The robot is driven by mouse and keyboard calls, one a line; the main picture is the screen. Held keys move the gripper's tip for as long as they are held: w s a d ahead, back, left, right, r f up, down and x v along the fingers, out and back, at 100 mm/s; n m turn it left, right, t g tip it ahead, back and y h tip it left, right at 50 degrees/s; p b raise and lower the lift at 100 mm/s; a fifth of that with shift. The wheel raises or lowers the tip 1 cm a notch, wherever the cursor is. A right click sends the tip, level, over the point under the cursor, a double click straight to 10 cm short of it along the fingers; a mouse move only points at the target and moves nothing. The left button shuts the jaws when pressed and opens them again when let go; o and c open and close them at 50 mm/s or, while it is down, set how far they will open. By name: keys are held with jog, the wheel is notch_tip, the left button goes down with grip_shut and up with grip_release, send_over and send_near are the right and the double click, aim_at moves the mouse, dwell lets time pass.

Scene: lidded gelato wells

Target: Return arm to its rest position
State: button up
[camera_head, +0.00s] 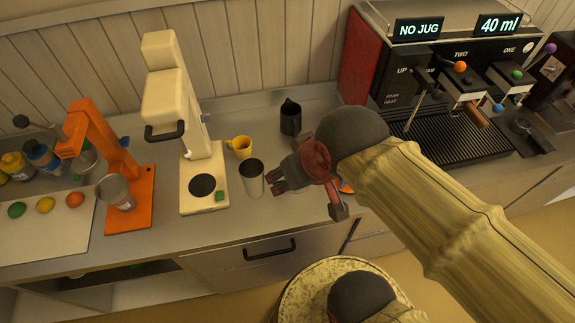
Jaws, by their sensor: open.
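My gripper (275,183) is at the end of my arm, above the front part of the steel counter (228,218). Its dark fingers point left and are apart, with nothing seen between them. A grey metal cup (252,178) stands upright just left of the fingertips. I cannot tell whether the fingers touch it. My arm reaches in from the lower right. No gelato wells or lids can be made out.
A cream machine (172,100), a yellow cup (240,146) and a black jug (290,117) stand near the gripper. An orange press (103,150) is at left. An espresso machine (450,60) reading "NO JUG" fills the back right. A drawer handle (270,249) sticks out in front.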

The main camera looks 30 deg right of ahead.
notch_tip(320, 180, down, 11)
jog(key=b, duration=1.1)
jog(key=shift+r, duration=0.1)
dwell(0.3)
